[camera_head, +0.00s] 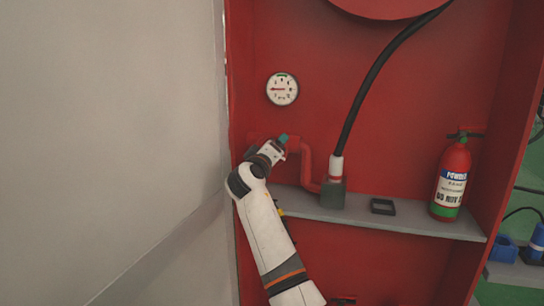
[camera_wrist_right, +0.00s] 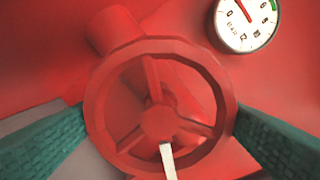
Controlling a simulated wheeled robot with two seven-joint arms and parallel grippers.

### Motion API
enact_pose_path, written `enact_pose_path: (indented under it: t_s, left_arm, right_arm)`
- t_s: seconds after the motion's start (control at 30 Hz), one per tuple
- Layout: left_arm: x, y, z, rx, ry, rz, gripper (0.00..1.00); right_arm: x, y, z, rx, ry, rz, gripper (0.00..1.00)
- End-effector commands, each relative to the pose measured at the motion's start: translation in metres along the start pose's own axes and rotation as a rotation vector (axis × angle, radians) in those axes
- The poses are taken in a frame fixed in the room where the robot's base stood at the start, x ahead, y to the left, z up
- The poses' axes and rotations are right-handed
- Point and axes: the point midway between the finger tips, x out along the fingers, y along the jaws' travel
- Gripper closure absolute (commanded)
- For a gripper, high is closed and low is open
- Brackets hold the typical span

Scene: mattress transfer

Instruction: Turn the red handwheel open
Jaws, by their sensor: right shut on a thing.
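The red handwheel (camera_wrist_right: 157,122) fills the middle of the right wrist view, facing the camera, with a round rim, spokes and a hub. A pale bar (camera_wrist_right: 168,160) runs from the hub down to the picture's lower edge. My right gripper (camera_head: 284,140) is at the red pipe in the head view, and hides the wheel there. In the right wrist view its teal fingers press the rim from left and right, so it is shut on the wheel. My left gripper is in neither view.
A round pressure gauge (camera_head: 282,89) is above the gripper, its needle pointing left. A red pipe (camera_head: 306,168) leads to a black hose (camera_head: 372,75). A grey shelf (camera_head: 400,222) carries a black frame (camera_head: 382,207) and a fire extinguisher (camera_head: 452,180). A pale wall (camera_head: 110,130) stands at left.

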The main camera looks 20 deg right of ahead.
Motion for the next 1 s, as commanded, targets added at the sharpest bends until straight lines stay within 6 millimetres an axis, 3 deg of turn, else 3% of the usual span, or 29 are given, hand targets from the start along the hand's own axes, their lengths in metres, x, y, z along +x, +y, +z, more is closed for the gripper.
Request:
enact_pose_path:
  t_s: [0.23,0.7,0.73,0.8,1.0]
  left_arm:
    - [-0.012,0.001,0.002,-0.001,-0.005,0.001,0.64]
    - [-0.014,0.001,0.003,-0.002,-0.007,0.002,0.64]
    - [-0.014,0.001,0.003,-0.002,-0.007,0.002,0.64]
    - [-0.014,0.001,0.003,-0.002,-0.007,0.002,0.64]
    - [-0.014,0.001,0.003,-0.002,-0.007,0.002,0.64]
  right_arm:
    - [0.0,0.004,-0.002,0.06,0.004,0.005,0.39]
    - [0.0,0.004,-0.002,0.075,0.004,0.006,0.39]
    - [0.0,0.003,-0.002,0.074,0.004,0.006,0.11]
    - [0.0,0.003,-0.001,0.074,0.004,0.005,0.0]
    - [0.0,0.002,-0.001,0.073,0.002,0.003,0.0]
